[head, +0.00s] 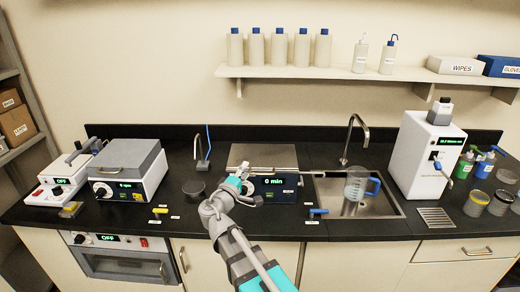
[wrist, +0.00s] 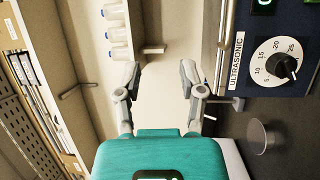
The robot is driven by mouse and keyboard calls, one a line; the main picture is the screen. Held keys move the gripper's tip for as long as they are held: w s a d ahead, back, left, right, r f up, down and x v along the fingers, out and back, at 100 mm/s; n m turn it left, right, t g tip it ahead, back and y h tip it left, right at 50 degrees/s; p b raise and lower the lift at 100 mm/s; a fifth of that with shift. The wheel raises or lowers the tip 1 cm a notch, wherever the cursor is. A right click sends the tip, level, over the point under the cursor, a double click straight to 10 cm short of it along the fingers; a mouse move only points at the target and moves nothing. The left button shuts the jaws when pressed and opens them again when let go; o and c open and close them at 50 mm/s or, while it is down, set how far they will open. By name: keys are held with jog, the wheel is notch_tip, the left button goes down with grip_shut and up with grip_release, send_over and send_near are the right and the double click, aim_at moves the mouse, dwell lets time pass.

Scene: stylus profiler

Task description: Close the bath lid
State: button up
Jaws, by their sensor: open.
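The ultrasonic bath (head: 272,186) stands at the middle of the counter, with a dark front and a display reading 0 min. Its lid appears as a grey panel (head: 262,154) raised at the back of the bath; my arm hides part of the bath's left front. In the wrist view, the bath's front panel (wrist: 262,84), with its ULTRASONIC label and dial, lies sideways at the right. My gripper (wrist: 160,76) is open and empty, its fingers apart. In the head view, my gripper (head: 252,196) is in front of the bath's left side. The lid is not clear in the wrist view.
A sink (head: 372,203) with a jug (head: 356,186) and tap (head: 354,140) is to the right. A bottle shelf (head: 300,73) hangs above.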

jog(key=p+x, duration=0.1)
jog(key=x, duration=1.2)
jog(key=shift+w+d, duration=0.2)
jog(key=shift+w, duration=0.15)
grip_shut()
jog(key=c, duration=0.7)
grip_release()
jog(key=o, duration=0.7)
